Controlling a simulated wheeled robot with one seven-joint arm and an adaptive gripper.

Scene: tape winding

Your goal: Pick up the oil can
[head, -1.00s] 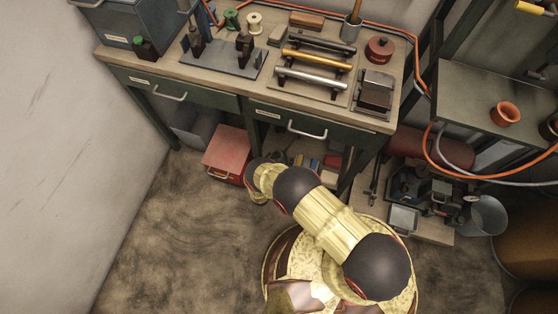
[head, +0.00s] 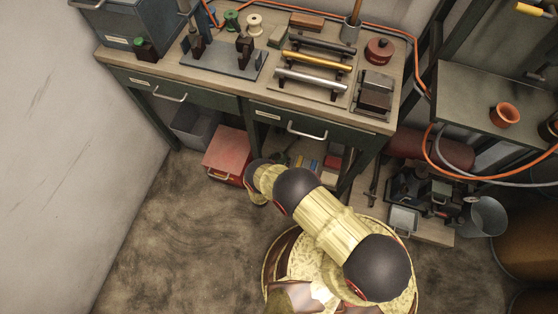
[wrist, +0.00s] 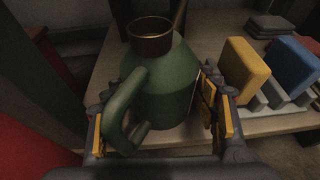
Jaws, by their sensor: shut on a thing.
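The oil can (wrist: 168,85) is a dark green, rounded can with a brass-coloured collar and a curved green handle on its near left side. It stands upright in the wrist view, on or just above a pale wooden shelf; I cannot tell which. My gripper (wrist: 163,112) is shut on the can, one finger on each side of its body. The handle points back towards my wrist. In the head view my arm reaches under the workbench, and the gripper and can are hidden there.
On the shelf (wrist: 274,126), a yellow block (wrist: 244,70) and a blue block (wrist: 289,68) stand close to the can's right. A red box (head: 228,153) stands left of my arm under the workbench (head: 222,82). The floor at left is clear.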

